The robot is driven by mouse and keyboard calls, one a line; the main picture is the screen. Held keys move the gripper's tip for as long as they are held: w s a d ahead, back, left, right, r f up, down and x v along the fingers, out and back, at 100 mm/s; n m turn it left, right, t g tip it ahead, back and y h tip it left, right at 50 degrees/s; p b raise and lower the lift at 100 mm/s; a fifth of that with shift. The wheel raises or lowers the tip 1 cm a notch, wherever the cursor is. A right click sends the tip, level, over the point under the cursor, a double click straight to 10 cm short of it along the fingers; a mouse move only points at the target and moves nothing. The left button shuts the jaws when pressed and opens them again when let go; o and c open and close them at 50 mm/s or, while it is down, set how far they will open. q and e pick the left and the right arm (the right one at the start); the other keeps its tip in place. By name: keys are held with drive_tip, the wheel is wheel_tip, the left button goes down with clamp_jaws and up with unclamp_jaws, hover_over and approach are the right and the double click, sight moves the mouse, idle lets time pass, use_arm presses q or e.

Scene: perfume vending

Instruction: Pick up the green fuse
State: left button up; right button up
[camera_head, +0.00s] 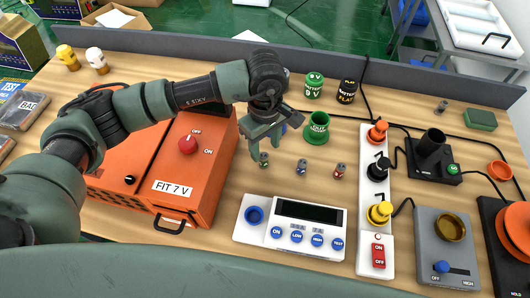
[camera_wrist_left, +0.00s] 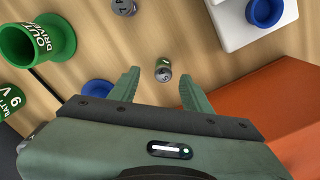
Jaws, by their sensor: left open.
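The green fuse (camera_head: 263,160) is a small grey cylinder with a green band, standing on the table in the head view. It also shows in the left wrist view (camera_wrist_left: 163,72), in the gap between the fingertips. My left gripper (camera_head: 264,147) is open, pointing down just above and behind the fuse. In the left wrist view my gripper (camera_wrist_left: 158,82) has a finger on either side of the fuse, with gaps between. I cannot tell its exact height above the fuse. My right gripper is in neither view.
A blue-banded fuse (camera_head: 301,167) and a red-banded fuse (camera_head: 339,171) stand to the right. The orange FIT 7 V box (camera_head: 180,165) is close on the left. A white tester (camera_head: 291,222) lies in front, and a green OUT DRIVER cup (camera_head: 317,128) stands behind.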

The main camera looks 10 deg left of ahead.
sight(263, 155)
use_arm(q)
drive_tip(key=shift+s+f+p, duration=0.2)
drive_tip(key=shift+f+p, duration=0.1)
drive_tip(key=shift+f, duration=0.1)
drive_tip(key=f+p, duration=0.1)
drive_tip(key=f, duration=0.2)
drive_tip(key=shift+a+f+p, duration=0.2)
drive_tip(key=shift+f+p, duration=0.2)
drive_tip(key=shift+f, duration=0.5)
drive_tip(key=shift+w, duration=0.1)
drive_tip(key=c, duration=1)
clamp_jaws()
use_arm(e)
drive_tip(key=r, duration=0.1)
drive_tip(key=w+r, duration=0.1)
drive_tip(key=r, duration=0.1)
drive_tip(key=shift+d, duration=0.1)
